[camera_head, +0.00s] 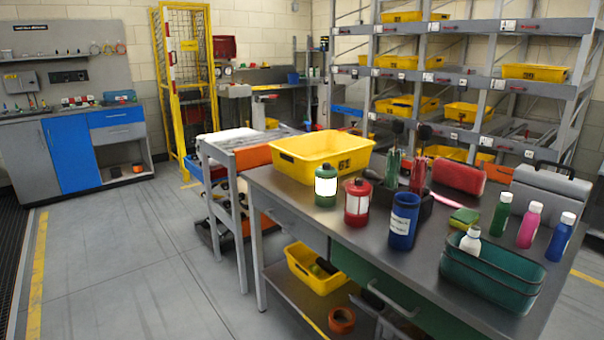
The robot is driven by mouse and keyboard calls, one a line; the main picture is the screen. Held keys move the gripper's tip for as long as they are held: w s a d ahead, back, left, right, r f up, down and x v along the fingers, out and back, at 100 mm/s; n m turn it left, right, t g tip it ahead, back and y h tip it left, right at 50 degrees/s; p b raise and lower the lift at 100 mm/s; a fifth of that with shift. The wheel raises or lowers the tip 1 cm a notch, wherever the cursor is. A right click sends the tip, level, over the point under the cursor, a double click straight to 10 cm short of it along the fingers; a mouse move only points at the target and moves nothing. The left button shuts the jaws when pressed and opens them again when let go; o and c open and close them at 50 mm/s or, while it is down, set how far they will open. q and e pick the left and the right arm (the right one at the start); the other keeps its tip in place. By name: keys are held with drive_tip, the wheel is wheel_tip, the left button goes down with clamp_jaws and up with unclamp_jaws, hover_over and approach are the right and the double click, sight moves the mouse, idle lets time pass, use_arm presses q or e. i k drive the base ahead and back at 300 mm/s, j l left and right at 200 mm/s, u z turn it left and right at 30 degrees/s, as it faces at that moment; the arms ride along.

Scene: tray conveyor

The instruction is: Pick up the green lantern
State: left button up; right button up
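The green lantern (326,186) stands upright on the grey metal worktable (290,191), near its left front edge. It has a green top and base and a bright white middle. A red lantern (357,201) of the same shape stands just to its right. A yellow bin (321,152) sits close behind the green lantern. Neither of my grippers shows in the head view.
A blue container (403,220), a tool holder with screwdrivers, several bottles, and a teal bin (491,277) crowd the table's right side. A grey cart (228,158) stands left of the table. The floor (130,250) at left is clear.

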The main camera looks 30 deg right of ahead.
sight(326, 181)
drive_tip(key=i+z, duration=0.25)
drive_tip(key=i, duration=0.15)
drive_tip(key=i+j+z, duration=0.2)
drive_tip(key=i, duration=0.2)
drive_tip(key=i+j+z, duration=0.35)
drive_tip(key=i+z, duration=0.25)
drive_tip(key=i+j+z, duration=0.1)
drive_tip(key=z, duration=0.25)
drive_tip(key=i+j+z, duration=0.2)
drive_tip(key=z, duration=0.15)
drive_tip(key=i+j+z, duration=0.15)
drive_tip(key=j+z, duration=0.15)
drive_tip(key=i+j+z, duration=0.1)
drive_tip(key=j+z, duration=0.15)
drive_tip(key=j, duration=0.3)
drive_tip(key=i+j+z, duration=0.1)
drive_tip(key=j+z, duration=0.2)
drive_tip(key=j, duration=0.15)
